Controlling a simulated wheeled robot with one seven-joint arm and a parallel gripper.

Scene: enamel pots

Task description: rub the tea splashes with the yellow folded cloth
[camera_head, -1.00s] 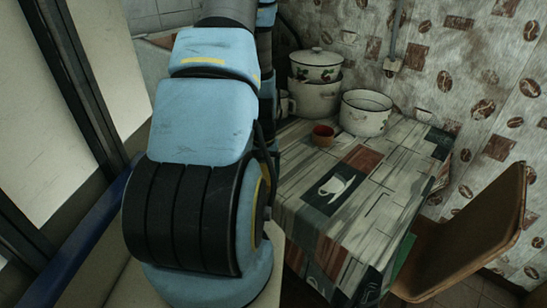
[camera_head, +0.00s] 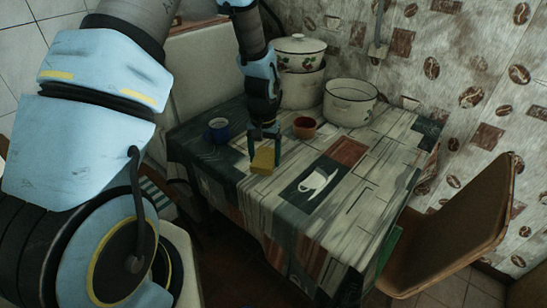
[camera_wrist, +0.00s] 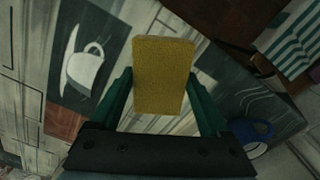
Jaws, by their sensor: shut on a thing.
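My gripper (camera_head: 264,146) is over the left part of the table and points down. It is shut on the yellow folded cloth (camera_head: 263,160), which hangs between the fingers. In the wrist view the yellow cloth (camera_wrist: 163,70) sits between the two green fingers (camera_wrist: 162,95). I cannot tell whether the cloth touches the tabletop. No tea splashes can be made out on the patterned tablecloth (camera_head: 345,215); the white cup on it is printed.
A blue mug (camera_head: 218,130) stands left of my gripper, and a red-brown cup (camera_head: 305,127) stands to its right. A lidded pot stack (camera_head: 300,75) and an open white pot (camera_head: 350,105) stand at the back. A chair (camera_head: 455,225) is at the right. The front of the table is clear.

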